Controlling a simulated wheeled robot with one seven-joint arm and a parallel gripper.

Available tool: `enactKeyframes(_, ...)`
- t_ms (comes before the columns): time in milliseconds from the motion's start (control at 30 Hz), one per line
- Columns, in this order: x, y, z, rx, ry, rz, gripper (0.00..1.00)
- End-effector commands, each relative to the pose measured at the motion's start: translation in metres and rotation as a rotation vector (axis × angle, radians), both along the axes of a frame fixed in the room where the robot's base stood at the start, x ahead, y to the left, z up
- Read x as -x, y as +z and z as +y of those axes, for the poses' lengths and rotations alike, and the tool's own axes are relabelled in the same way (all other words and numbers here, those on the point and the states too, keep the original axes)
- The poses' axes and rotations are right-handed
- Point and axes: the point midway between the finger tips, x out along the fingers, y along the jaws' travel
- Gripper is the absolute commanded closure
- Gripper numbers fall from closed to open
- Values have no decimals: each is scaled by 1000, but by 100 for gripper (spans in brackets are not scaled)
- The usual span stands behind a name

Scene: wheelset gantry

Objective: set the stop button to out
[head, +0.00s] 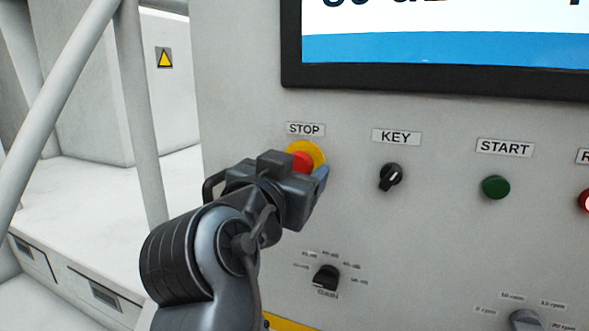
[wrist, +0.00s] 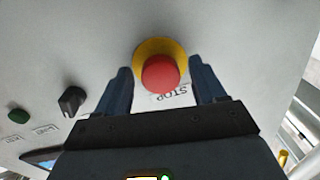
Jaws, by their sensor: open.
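The stop button is a red mushroom head on a yellow round base, on the grey panel under the STOP label (head: 305,129). In the head view the red head (head: 301,161) and part of the yellow base (head: 318,151) show past my gripper (head: 312,180), which hides the rest. In the wrist view the stop button (wrist: 160,73) lies between the two blue fingers of my gripper (wrist: 161,90). The fingers are open, one on each side, with a gap to the red head. I cannot tell whether the button is in or out.
Right of the button are the black key switch (head: 391,177) and the green start button (head: 496,187). A black rotary knob (head: 326,279) sits below. A screen (head: 440,50) is above. White railing tubes (head: 140,110) stand at the left.

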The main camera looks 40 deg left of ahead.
Motion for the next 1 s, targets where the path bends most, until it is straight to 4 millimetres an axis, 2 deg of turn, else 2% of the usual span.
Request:
enactKeyframes(67,0,0,0,0,0,0,32)
enactKeyframes(767,0,0,0,0,0,0,99)
enactKeyframes(1000,3,-1,-1,0,0,-1,100)
